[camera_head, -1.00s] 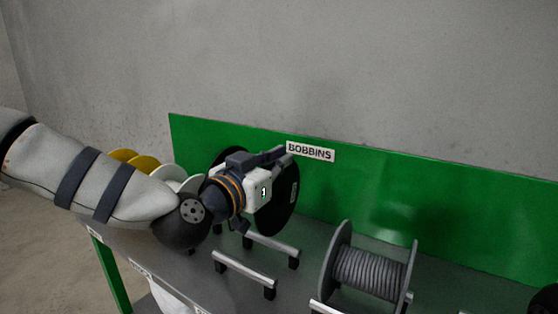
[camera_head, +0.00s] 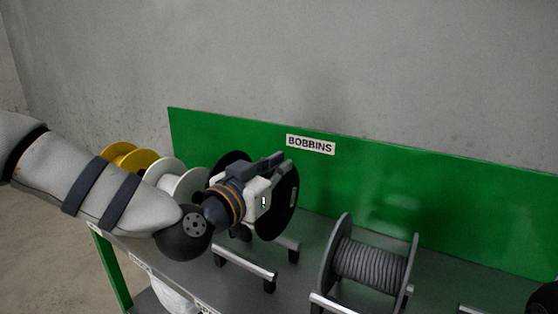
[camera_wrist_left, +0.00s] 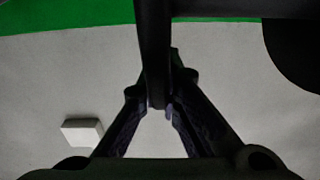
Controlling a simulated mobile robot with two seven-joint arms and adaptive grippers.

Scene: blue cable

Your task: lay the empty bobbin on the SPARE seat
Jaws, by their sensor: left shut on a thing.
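The empty bobbin (camera_head: 284,205) is black, with two round flanges and a small label on the near one. My left gripper (camera_head: 272,163) is shut on it and holds it over a pair of metal seat rails (camera_head: 245,262). The bobbin partly hides the rear rail, and I cannot tell whether it touches it. In the left wrist view the fingers (camera_wrist_left: 160,108) close on a dark bar of the bobbin, and a dark flange (camera_wrist_left: 295,40) shows at right. The word SPARE is not readable on any label. My right gripper is not in view.
A grey cable spool (camera_head: 368,264) stands right of the rails. White (camera_head: 172,173) and yellow (camera_head: 130,157) spools stand at left, partly behind my arm. A green back panel (camera_head: 420,205) with a BOBBINS sign (camera_head: 310,144) rises behind. A dark round thing (camera_head: 545,301) is cut off at lower right.

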